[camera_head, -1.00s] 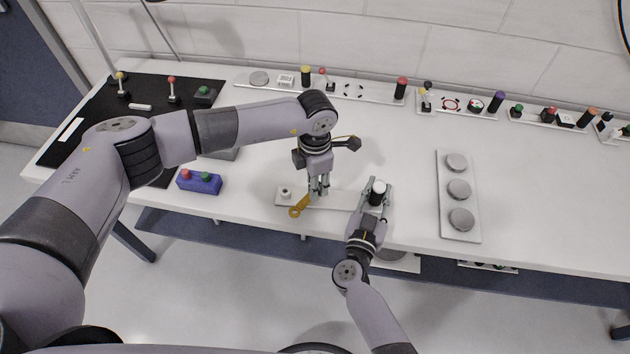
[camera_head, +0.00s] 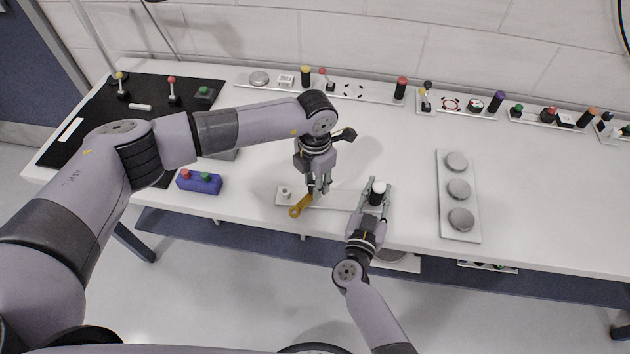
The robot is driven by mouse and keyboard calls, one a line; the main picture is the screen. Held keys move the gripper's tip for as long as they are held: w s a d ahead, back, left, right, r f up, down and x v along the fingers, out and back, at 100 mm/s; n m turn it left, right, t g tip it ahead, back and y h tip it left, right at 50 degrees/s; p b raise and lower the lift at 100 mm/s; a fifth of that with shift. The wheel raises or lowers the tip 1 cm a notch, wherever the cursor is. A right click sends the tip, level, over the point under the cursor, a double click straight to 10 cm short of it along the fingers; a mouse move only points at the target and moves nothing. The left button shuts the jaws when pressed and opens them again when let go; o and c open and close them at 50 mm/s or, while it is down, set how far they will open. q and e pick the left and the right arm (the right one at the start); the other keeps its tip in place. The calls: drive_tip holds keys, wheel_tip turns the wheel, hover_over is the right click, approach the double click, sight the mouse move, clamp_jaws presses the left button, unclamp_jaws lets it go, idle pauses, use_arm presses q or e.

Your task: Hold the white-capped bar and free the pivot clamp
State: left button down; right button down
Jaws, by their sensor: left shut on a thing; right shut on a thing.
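A black bar with a white cap (camera_head: 379,187) stands upright at the right end of a light plate (camera_head: 340,201) near the table's front edge. My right gripper (camera_head: 376,196) is shut on this bar, with a finger on each side of it. A yellow-brown pivot clamp (camera_head: 299,207) lies on the plate's left part, its rounded end toward the front edge. My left gripper (camera_head: 318,192) points down at the clamp's upper end and is shut on it; its fingers hide that end. A small white knob (camera_head: 285,192) sits on the plate's left end.
A panel with three grey discs (camera_head: 459,190) lies to the right. Strips of knobs and switches (camera_head: 340,88) line the back.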

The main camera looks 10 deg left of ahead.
use_arm(q)
drive_tip(key=c, duration=1.2)
unclamp_jaws()
drive_tip(key=shift+c, duration=0.2)
drive_tip(key=shift+r, duration=0.1)
wheel_tip(320, 180, up, 12)
drive_tip(key=shift+c, duration=0.6)
